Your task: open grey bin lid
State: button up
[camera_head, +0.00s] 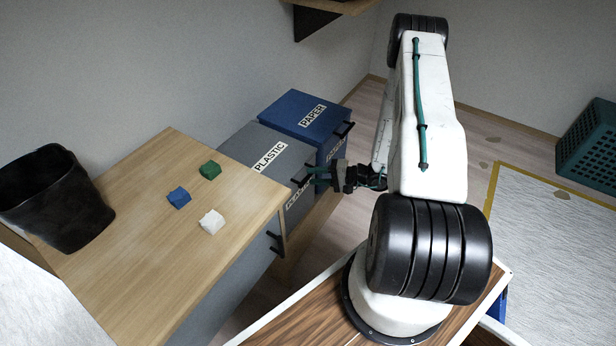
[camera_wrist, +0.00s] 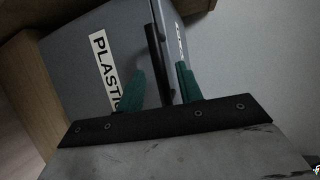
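The grey bin (camera_head: 252,143) with a white PLASTIC label stands beside the wooden cabinet, and its lid looks shut. In the wrist view the grey bin (camera_wrist: 84,76) fills the upper middle, with its black handle (camera_wrist: 156,62) running between my green fingers. My gripper (camera_wrist: 160,80) is open, with a gap between each finger and the handle. In the head view my gripper (camera_head: 314,179) is at the front edge of the grey bin, by the handle. Part of the bin's front is hidden behind the cabinet and my gripper.
A blue PAPER bin (camera_head: 305,112) with a black handle stands just behind the grey bin. The wooden cabinet top (camera_head: 150,200) holds a black bucket (camera_head: 55,198) and blue (camera_head: 179,197), green (camera_head: 210,169) and white (camera_head: 211,221) blocks. A green crate (camera_head: 590,145) is far right.

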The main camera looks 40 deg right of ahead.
aim_at(308, 177)
jog(key=shift+x, duration=1.55)
grip_shut()
jog(key=shift+r, duration=0.15)
